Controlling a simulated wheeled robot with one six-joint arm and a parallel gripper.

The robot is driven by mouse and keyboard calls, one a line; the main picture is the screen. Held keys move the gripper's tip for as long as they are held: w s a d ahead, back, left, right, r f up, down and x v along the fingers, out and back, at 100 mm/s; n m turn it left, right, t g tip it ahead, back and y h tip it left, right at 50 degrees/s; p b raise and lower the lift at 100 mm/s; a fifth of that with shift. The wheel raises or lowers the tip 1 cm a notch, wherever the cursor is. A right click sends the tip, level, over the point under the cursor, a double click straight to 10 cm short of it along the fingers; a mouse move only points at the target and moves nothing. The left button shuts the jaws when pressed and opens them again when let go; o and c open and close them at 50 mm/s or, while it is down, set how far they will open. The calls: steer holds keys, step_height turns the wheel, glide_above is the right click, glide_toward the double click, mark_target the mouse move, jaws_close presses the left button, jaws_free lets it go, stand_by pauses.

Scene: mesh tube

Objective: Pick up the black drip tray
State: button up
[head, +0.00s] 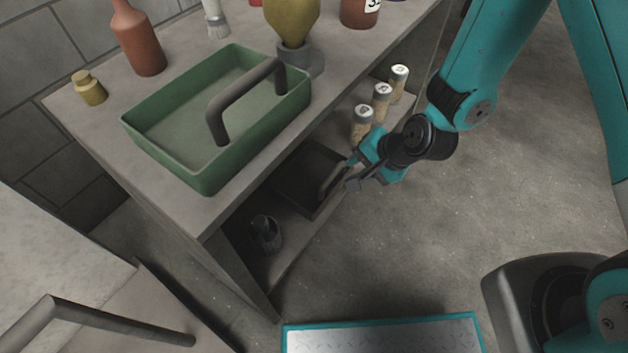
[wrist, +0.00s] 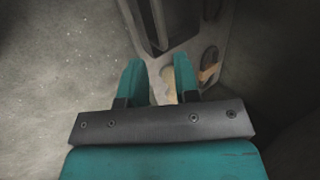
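The black drip tray (head: 300,185) lies on the lower shelf of the grey bench, under the overhanging top. Its raised handle (head: 328,178) is on the side facing the open floor. My gripper (head: 352,172) is at the shelf's open edge, close beside the handle. Dark parts of the tray (wrist: 180,22) show beyond the fingertips at the top. I cannot tell whether a finger touches the handle.
Several cork-coloured jars (head: 362,122) stand on the lower shelf behind the tray. A dark cup (head: 266,234) stands nearer on that shelf. A green tray with a handle (head: 180,150) sits on the bench top (head: 90,125).

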mark_target(332, 176)
steer(key=b+x, duration=0.3)
steer(key=x, duration=0.7)
steer(key=shift+f, duration=0.2)
steer(key=x, duration=0.1)
steer(key=b+x, duration=0.1)
steer(key=x, duration=0.1)
steer(key=b+x, duration=0.1)
steer(key=shift+w+d+f, duration=0.2)
steer(key=shift+w+f, duration=0.1)
steer(key=shift+f, duration=0.05)
steer(key=shift+w+a+f, duration=0.15)
steer(key=shift+a+f, duration=0.05)
steer(key=shift+c, duration=0.2)
steer(key=shift+r, duration=0.1)
jaws_close()
